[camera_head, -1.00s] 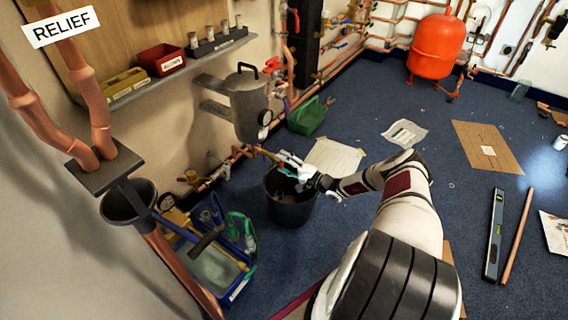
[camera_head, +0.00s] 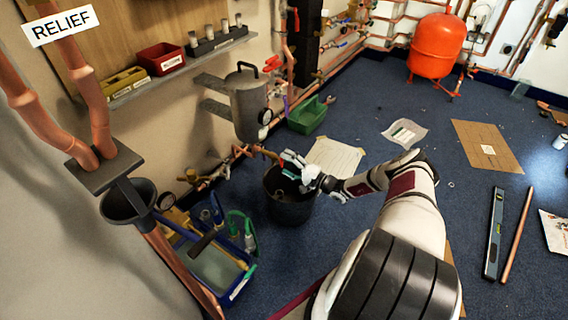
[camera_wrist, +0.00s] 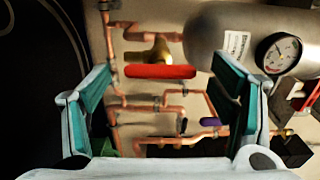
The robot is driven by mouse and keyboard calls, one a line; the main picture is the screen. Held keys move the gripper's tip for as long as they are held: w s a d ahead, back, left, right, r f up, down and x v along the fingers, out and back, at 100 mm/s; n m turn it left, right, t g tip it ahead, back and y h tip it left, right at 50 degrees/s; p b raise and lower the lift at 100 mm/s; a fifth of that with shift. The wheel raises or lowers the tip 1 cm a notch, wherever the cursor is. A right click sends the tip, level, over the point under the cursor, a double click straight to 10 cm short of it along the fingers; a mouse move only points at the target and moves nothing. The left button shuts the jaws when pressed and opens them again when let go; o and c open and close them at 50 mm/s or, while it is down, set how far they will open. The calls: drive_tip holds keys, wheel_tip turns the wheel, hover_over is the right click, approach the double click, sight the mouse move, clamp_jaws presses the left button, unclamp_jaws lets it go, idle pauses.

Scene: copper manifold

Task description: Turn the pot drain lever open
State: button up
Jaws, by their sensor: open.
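The grey pot (camera_head: 247,105) hangs on the wall brackets, with a round gauge (camera_wrist: 278,54) on its side. In the wrist view a red lever (camera_wrist: 160,71) lies across the picture, beside a brass valve (camera_wrist: 158,50) near the pot's end (camera_wrist: 215,35). My gripper (camera_head: 287,167) is low and to the right of the pot, above the black bucket (camera_head: 290,205). The wrist view shows its teal-padded fingers (camera_wrist: 165,80) apart, with the red lever in view between them. I see no contact. Depth to the lever is unclear.
Copper pipes (camera_wrist: 170,140) run along the wall behind the lever. A blue tool crate (camera_head: 235,288) stands left of the bucket, and a green box (camera_head: 308,118) behind it. A paper sheet (camera_head: 335,158) lies on the floor.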

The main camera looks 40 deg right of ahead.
drive_tip(key=v, duration=1)
drive_tip(key=shift+s, duration=0.2)
